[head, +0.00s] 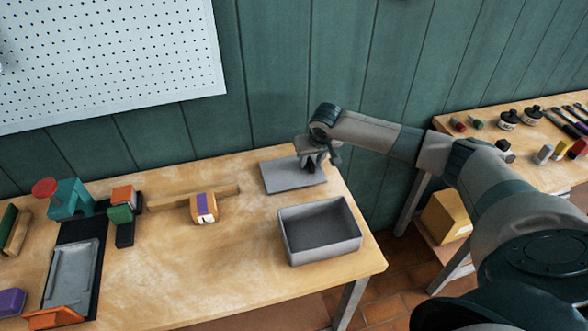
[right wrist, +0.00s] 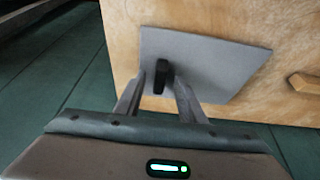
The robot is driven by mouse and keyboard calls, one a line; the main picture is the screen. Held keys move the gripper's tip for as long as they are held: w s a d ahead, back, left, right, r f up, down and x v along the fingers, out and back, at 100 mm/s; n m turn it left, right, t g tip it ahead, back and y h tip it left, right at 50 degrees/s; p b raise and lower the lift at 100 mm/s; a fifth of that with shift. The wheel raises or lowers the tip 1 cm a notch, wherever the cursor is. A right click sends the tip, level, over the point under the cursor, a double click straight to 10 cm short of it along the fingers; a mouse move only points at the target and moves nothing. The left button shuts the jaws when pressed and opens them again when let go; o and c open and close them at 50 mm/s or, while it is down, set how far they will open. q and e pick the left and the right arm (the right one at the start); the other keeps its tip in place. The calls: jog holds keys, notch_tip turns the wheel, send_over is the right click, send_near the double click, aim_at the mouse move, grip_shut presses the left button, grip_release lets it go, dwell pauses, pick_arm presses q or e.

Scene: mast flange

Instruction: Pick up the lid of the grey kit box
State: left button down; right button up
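The lid is a flat grey plate (head: 285,180) lying on the wooden table behind the grey kit box (head: 350,245). The box is open at the top and empty. My right gripper (head: 312,166) is down over the lid. Its two fingers (right wrist: 160,88) are apart, one on each side of the handle, and a gap to the handle seems to show. The fingertips' height against the handle is hard to tell. My left gripper is out of view.
On the table's left stand a teal device with a red knob (head: 68,197), a grey tray (head: 72,272), a block marked L (head: 204,208) and a wooden bar (head: 170,200). A second table (head: 530,165) with small items is at right. The table's middle front is clear.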

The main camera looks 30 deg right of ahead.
jog(key=shift+w+f, duration=0.1)
jog(key=shift+f, duration=0.15)
jog(key=shift+c, duration=0.6)
grip_shut()
